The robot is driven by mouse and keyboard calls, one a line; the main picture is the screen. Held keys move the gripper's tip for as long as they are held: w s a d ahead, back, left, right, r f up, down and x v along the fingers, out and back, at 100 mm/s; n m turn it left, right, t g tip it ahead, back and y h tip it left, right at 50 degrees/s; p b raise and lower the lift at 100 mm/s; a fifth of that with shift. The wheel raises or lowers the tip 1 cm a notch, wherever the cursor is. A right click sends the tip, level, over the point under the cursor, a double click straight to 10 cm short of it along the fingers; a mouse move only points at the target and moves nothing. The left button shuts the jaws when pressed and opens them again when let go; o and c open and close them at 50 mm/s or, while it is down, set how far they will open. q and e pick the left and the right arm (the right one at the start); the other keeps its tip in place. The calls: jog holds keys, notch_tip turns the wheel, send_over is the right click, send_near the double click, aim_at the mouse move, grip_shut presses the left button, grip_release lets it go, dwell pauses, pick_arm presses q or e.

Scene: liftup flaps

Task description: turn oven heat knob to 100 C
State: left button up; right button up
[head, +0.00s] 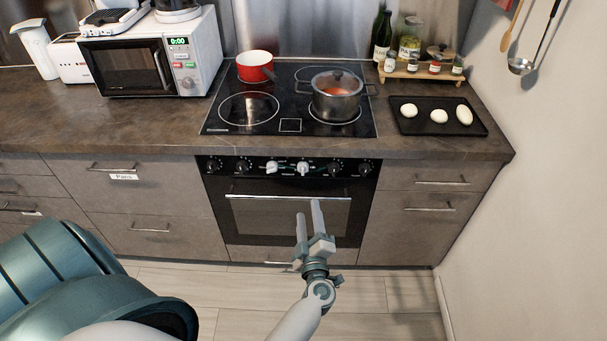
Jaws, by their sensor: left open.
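The black oven (264,220) is built in below the cooktop, with its door closed. A row of several knobs runs along its control panel. Two are light: one left of centre (272,167) and one at centre (303,168). The others are black. The markings are too small to read, so I cannot tell which knob sets the heat or its setting. My left gripper (308,212) is open and empty in front of the oven door, fingers pointing up toward the panel, below the light knobs. It appears apart from them. My right gripper is out of view.
The oven door handle (285,197) crosses just below the panel. On the cooktop (222,128) above stand a red pot (255,67) and a steel pot (336,104) with a lid. A black tray (455,127) with white pieces lies on the right. The floor before the oven is clear.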

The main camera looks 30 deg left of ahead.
pick_arm(q)
jog(key=p, duration=0.1)
send_near(303, 172)
jog(key=x, duration=0.9)
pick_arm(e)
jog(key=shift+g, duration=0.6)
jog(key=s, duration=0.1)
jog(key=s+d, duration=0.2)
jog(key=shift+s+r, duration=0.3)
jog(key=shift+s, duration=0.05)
pick_arm(q)
jog(key=c, duration=1)
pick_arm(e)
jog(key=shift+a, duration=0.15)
